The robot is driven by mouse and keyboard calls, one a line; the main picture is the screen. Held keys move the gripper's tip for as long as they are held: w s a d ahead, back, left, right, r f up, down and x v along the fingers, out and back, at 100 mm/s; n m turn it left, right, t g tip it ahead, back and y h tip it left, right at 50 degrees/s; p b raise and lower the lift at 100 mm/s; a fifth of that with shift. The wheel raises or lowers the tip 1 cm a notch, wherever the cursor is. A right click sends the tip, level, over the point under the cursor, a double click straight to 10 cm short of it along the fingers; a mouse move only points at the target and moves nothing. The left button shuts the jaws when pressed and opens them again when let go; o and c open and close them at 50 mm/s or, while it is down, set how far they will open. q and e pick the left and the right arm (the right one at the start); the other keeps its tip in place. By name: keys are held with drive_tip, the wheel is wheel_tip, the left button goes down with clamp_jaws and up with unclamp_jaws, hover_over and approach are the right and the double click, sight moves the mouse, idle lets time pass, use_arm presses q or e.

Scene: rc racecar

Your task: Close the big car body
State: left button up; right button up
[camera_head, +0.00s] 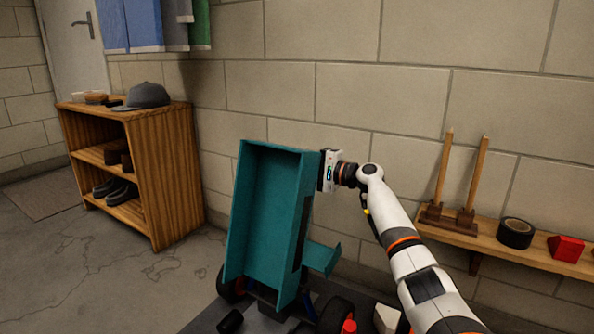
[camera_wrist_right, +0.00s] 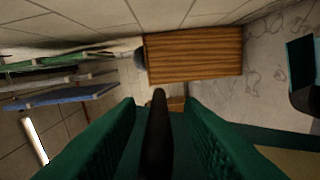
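The teal big car body (camera_head: 270,215) is swung up steeply above the car's dark base (camera_head: 265,318), its hollow inside facing me. My right gripper (camera_head: 322,171) is at the body's upper right edge, with its fingers hidden behind the body in the head view. In the right wrist view, two dark green finger-like shapes stand apart, with the right gripper (camera_wrist_right: 162,108) showing a gap between them. A dark upright bar (camera_wrist_right: 157,125) lies in that gap; I cannot tell what it is. My left gripper is in neither view.
A wooden shelf (camera_head: 180,170) with a cap (camera_head: 142,96) and shoes stands at the left. A wall ledge (camera_head: 480,243) at the right holds two wooden posts, a tape roll (camera_head: 515,233) and a red block (camera_head: 566,248). The block wall is close behind the car.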

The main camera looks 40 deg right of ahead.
drive_tip(key=shift+b+x, duration=0.3)
drive_tip(key=shift+x, duration=0.8)
clamp_jaws()
